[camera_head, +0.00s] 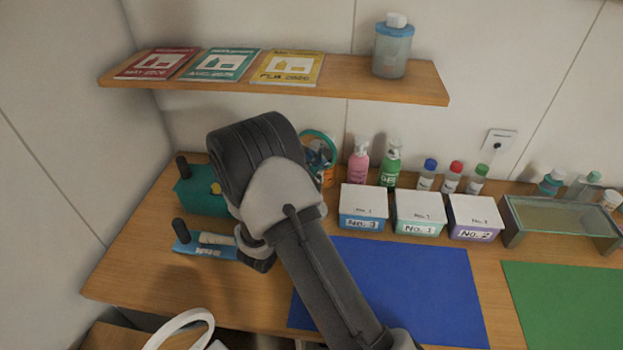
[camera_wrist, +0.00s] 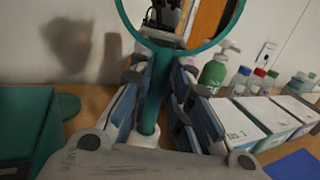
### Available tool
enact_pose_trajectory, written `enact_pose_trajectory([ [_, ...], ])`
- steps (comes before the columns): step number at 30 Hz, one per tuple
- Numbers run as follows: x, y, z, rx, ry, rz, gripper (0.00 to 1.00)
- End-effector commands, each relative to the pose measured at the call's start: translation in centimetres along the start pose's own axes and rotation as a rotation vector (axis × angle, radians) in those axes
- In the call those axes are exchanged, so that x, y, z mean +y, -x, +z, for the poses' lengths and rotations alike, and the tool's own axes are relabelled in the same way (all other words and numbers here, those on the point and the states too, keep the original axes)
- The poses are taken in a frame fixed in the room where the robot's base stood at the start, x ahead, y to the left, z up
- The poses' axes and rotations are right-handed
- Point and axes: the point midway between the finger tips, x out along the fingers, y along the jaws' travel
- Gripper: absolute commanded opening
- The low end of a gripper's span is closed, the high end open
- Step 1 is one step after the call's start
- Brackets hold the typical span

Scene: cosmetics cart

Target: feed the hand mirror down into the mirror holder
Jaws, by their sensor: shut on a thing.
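The hand mirror has a teal round rim and a teal handle. Its rim (camera_head: 318,136) shows behind my arm in the head view. In the wrist view the mirror (camera_wrist: 233,22) stands at the top, with dark parts and a wood tone in its glass. My gripper (camera_wrist: 160,78) is shut on the handle, which runs down between the fingers to a pale ring near the palm. The fingers are hidden behind my arm in the head view. I cannot clearly make out the mirror holder in either view.
A teal box (camera_head: 202,204) and a blue labelled item (camera_head: 212,248) lie left of my arm. Pump bottles (camera_head: 359,163), small bottles and lidded boxes (camera_head: 419,212) stand to the right. A shelf (camera_head: 350,84) overhangs the back.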

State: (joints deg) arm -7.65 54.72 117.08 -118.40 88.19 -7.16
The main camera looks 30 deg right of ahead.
Motion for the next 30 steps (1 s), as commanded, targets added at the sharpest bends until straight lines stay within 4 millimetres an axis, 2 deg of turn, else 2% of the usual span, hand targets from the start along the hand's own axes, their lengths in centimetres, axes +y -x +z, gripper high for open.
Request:
enact_pose_trajectory([
  [30,0.0,0.1,-2.1,-0.001,0.0,0.0,0.0],
])
